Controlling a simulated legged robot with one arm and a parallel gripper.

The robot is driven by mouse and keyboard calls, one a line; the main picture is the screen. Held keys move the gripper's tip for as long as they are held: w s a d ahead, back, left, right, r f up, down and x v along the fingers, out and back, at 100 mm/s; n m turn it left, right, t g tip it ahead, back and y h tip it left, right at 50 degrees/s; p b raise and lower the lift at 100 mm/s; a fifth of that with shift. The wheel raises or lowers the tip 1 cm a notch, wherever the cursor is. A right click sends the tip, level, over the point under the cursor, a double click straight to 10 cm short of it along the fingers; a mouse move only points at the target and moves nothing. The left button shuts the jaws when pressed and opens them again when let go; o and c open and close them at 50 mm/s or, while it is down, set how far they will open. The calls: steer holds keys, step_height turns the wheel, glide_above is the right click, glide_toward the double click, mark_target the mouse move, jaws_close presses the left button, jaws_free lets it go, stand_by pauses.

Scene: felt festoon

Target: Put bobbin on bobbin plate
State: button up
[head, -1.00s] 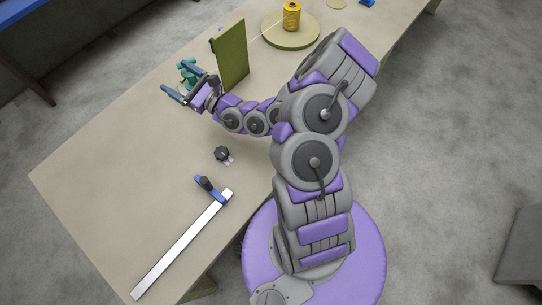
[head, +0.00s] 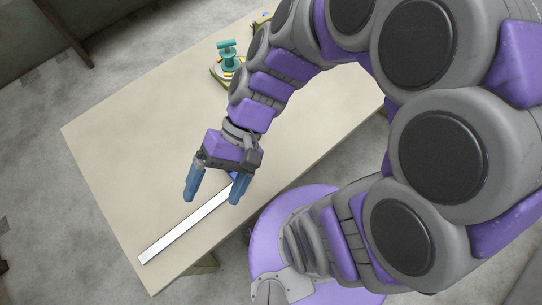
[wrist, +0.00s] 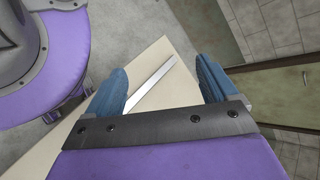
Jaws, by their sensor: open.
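A teal spool-shaped object (head: 228,58) stands upright near the far part of the table, on or beside a yellow-edged base (head: 217,74). I cannot tell for sure whether it is the bobbin. The yellow spool and round olive plate from the earlier view do not show now. My gripper (head: 214,195) is open and empty, pointing down above the table near the white bar, well apart from the teal object. In the wrist view its two blue fingers are spread (wrist: 161,86) with nothing between them.
A long white bar clamp (head: 186,226) lies near the front left of the table (head: 120,150); its blue jaw is mostly behind my gripper. The bar also shows between the fingers in the wrist view (wrist: 152,82). The table's left part is clear. My arm covers much of the right.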

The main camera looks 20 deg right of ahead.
steer(key=s+d+t+h, duration=0.1)
steer(key=d+t+h, duration=0.3)
steer(key=d, duration=1.2)
steer(key=h, duration=0.4)
steer(key=shift+s+d+n, duration=0.15)
steer(key=shift+s+n, duration=0.15)
